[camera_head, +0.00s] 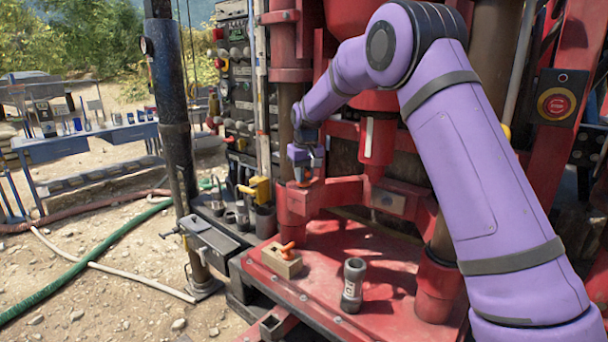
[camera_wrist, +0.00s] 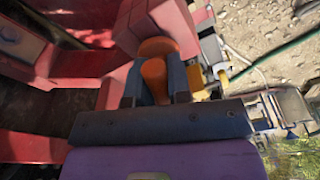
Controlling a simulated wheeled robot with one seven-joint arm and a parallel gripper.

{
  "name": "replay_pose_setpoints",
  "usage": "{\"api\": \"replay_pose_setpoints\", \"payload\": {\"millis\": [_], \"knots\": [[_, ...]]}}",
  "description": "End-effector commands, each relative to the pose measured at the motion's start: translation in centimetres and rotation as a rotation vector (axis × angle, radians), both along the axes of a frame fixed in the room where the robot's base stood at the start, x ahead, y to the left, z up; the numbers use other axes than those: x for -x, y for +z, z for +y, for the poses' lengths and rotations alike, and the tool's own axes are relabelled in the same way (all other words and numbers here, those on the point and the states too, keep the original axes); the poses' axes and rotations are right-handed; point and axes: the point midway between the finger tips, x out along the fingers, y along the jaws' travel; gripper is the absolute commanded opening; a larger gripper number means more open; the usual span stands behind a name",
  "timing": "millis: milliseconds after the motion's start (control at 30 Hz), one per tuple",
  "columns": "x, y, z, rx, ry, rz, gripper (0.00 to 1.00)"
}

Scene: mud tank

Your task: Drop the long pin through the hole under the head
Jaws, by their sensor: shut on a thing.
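My gripper (camera_head: 305,160) points down just above the left end of a red bracket (camera_head: 330,190) on the rig. In the wrist view, its two dark fingers (camera_wrist: 158,78) are shut on an orange handle, which I take to be the long pin (camera_wrist: 155,48). A bit of the orange also shows under the gripper in the head view (camera_head: 306,182). The pin's shaft is hidden, so I cannot tell whether it is in a hole. The red head (camera_head: 376,140) stands above and to the right of the bracket.
A wooden block (camera_head: 280,264) with another orange-handled piece (camera_head: 287,248) and a grey threaded pipe piece (camera_head: 353,285) stand on the red deck (camera_head: 320,255). A dark post (camera_head: 172,110) and a control panel (camera_head: 238,90) stand left. The front deck is mostly clear.

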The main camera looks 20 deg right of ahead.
Motion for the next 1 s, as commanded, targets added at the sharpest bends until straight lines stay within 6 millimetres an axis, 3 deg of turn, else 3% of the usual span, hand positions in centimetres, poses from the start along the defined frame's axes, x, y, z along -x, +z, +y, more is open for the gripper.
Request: {"api": "replay_pose_setpoints", "payload": {"millis": [767, 800, 900, 1000], "knots": [[-0.01, -0.95, -0.01, 0.0, 0.0, 0.0, 0.0], [0.0, -0.96, -0.01, 0.0, 0.0, 0.0, 0.23], [0.0, -0.96, 0.0, 0.0, 0.0, 0.0, 0.46], [0.0, -0.95, 0.0, 0.0, 0.0, 0.0, 0.48]]}}
